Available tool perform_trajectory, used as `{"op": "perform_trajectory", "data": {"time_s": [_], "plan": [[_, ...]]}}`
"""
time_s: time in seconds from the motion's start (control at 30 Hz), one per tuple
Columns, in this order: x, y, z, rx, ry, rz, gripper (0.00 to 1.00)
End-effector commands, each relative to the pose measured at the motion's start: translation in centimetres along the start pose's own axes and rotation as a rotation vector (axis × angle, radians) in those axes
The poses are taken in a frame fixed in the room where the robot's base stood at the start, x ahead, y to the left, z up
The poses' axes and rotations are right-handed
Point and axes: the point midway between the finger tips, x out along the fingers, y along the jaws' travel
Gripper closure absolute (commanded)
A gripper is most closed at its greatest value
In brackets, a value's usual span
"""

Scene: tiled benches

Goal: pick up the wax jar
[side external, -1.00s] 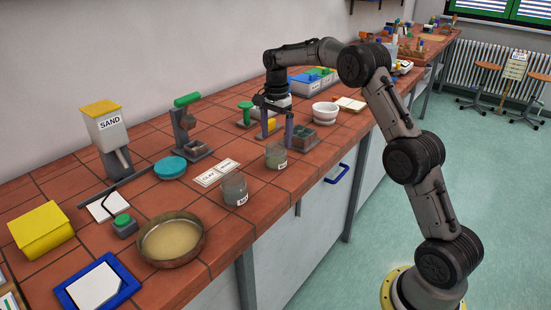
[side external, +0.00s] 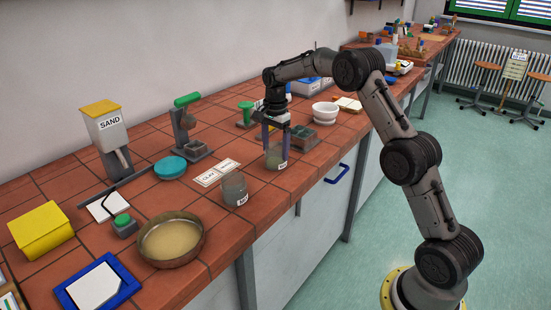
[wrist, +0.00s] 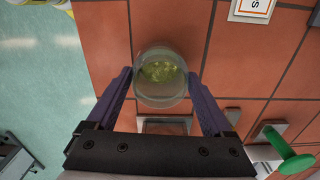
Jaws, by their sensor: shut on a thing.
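A clear glass jar with green contents (side external: 276,161) stands near the bench's front edge; its label is too small to read. In the wrist view the same jar (wrist: 160,85) sits between the two purple fingers. My gripper (side external: 276,149) points down and is shut on this jar, one finger on each side. The jar appears to rest on the tiles. A second glass jar (side external: 234,190) with greyish contents and a white label stands to the left, apart from my gripper. I cannot read which jar is marked wax.
A grey compartment box (side external: 322,137) is close to the held jar on the right, with a white bowl (side external: 324,113) behind it. White label cards (side external: 216,173) lie to the left. A round pan (side external: 171,240) is farther left. The bench edge is near.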

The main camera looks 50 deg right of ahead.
Motion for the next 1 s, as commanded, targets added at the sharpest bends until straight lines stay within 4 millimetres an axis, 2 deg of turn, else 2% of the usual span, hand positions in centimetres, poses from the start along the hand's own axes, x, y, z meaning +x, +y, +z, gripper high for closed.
{"op": "perform_trajectory", "data": {"time_s": [0.03,0.17,0.5,0.67,0.83,1.0], "plan": [[-0.1,0.0,0.0,0.000,0.000,-0.001,0.77],[-0.1,0.0,0.0,0.000,0.000,-0.001,1.00],[-0.2,0.0,0.0,0.000,0.001,-0.002,1.00],[-1.0,-0.1,0.0,0.000,0.001,-0.004,1.00],[-3.3,-0.1,0.0,0.000,0.001,-0.005,1.00],[-6.9,2.8,0.8,0.000,0.002,-0.007,1.00]]}}
